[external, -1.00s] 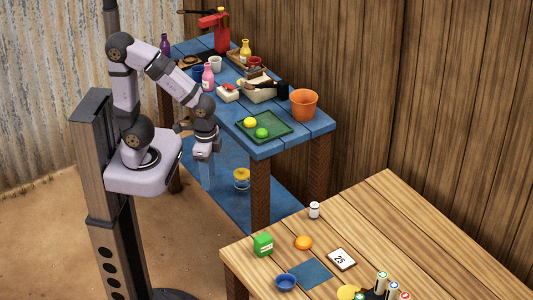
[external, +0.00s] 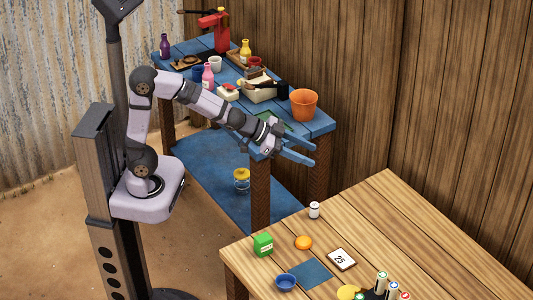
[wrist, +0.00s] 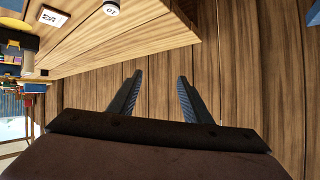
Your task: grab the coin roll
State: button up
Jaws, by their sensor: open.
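A small white cylinder (external: 314,210) stands upright near the back edge of the wooden table; its dark-marked round top also shows in the wrist view (wrist: 111,8), where it reads like "10". It may be the coin roll. Several short tubes with coloured caps (external: 382,283) stand at the table's front, partly cut off, so I cannot tell for certain which thing is the roll. My gripper (external: 314,154) is open and empty near the blue table's front right corner, beyond and above the white cylinder. In the wrist view its two fingers (wrist: 160,75) are apart with only wall planks between them.
The blue table (external: 315,121) behind is crowded, with an orange bucket (external: 303,105).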

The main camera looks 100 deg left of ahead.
aim_at(312, 204)
jog(key=w+d+f+m+t+h+b, duration=0.25)
jog(key=d+m+h+b, duration=0.3)
jog(key=h+b, duration=0.45)
jog(key=shift+m+t+h, duration=0.35)
jog(key=shift+m+h, duration=0.1)
jog(key=shift+h, duration=0.35)
jog(key=f, duration=0.8)
jog(key=f+p, duration=0.1)
jog(key=f, duration=0.3)
jog(key=shift+s+d+f, duration=0.2)
jog(key=shift+s+d, duration=0.05)
jog(key=shift+s, duration=0.05)
jog(key=shift+f+x, duration=0.1)
jog(key=shift+x, duration=1.75)
jog(key=shift+f+x, duration=0.15)
jog(key=shift+x, duration=1.65)
jog(key=shift+d, duration=0.1)
jog(key=shift+s, duration=0.1)
jog(key=c, duration=1.1)
grip_shut()
